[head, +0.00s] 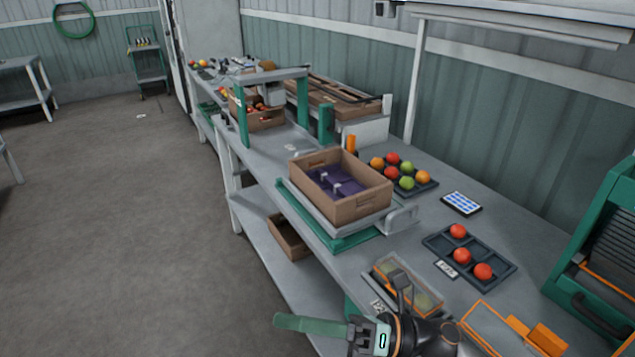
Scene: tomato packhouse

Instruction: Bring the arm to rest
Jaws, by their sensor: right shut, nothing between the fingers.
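My right gripper (282,321) is at the bottom centre of the head view, its green fingers together and pointing left. Nothing shows between them. It is over the front edge of the long grey bench (262,158), with the floor beyond its fingertips. My right wrist is dark and comes in from the bottom edge. My left gripper is not in view.
Close by on the bench are an orange-edged case (408,284) and a dark tray (500,268) with three red tomatoes. Farther back, a brown crate (362,208) with purple contents stands on a scale-like platform. A green-framed unit (592,240) stands right.

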